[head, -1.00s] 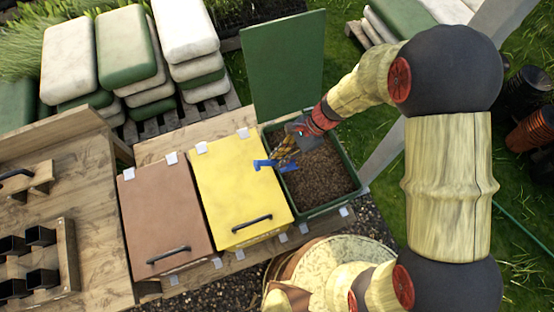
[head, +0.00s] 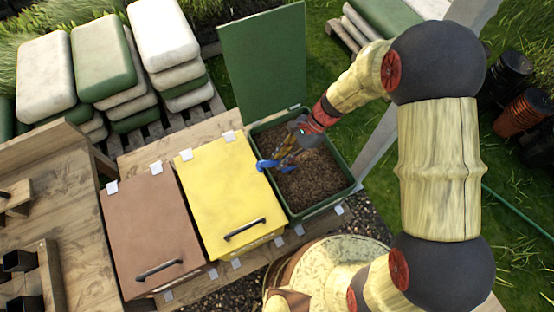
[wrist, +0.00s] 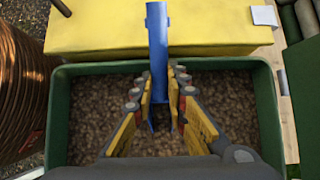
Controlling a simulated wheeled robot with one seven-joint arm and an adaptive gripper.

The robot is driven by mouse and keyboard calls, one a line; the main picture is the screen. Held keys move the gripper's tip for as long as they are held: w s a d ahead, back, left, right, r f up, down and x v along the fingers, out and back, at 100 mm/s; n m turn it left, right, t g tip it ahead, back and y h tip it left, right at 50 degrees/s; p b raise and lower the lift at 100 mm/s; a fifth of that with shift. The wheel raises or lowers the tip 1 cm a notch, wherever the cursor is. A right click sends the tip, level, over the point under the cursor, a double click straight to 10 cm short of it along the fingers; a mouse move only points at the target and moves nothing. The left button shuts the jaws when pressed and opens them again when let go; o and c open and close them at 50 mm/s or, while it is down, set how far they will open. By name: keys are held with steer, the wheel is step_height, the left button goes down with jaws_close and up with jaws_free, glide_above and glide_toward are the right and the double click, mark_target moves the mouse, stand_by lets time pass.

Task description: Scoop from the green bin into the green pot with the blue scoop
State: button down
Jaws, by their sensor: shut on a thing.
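The green bin (head: 349,182) stands open at the right end of the bin row, its green lid (head: 265,62) raised behind it. It holds brown, crumbly material (head: 312,182). My gripper (head: 283,157) is over the bin's left part, shut on the blue scoop (head: 268,165). In the wrist view the scoop (wrist: 157,45) stands between the fingertips (wrist: 160,100), its upper part in front of the yellow lid. The scoop's lower end is partly hidden by the fingers, and I cannot tell whether it touches the material. I do not see the green pot.
A yellow-lidded bin (head: 225,180) and a brown-lidded bin (head: 150,225) stand shut to the left. A wooden bench (head: 50,195) with black pots (head: 20,261) is at far left. Stacked sacks (head: 165,45) lie behind. Orange and black pots (head: 522,115) stand on the grass at right.

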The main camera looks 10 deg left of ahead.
mark_target(292, 165)
steer(key=shift+w+d+f, duration=0.25)
steer(key=shift+d+f, duration=0.15)
steer(key=shift+w+d+f+t+h+p, duration=0.2)
steer(key=shift+w+d+f+t+h, duration=0.1)
steer(key=shift+w+d+t+h, duration=0.25)
steer(key=shift+w+d+f+t+h+p, duration=0.15)
steer(key=shift+w+d+f+h, duration=0.25)
steer(key=shift+d, duration=0.35)
steer(key=shift+w+d+r, duration=0.1)
steer(key=shift+w+d, duration=0.05)
steer(key=shift+r+t+h+p, duration=0.15)
steer(key=shift+t+h+p, duration=0.15)
steer(key=shift+p, duration=0.5)
steer(key=h+p, duration=0.1)
steer(key=p, duration=0.1)
steer(key=t+p, duration=0.1)
steer(key=p, duration=0.1)
steer(key=shift+w+d+r+h+p, duration=0.15)
steer(key=shift+d+r+h+p, duration=0.1)
steer(key=shift+h+p, duration=0.15)
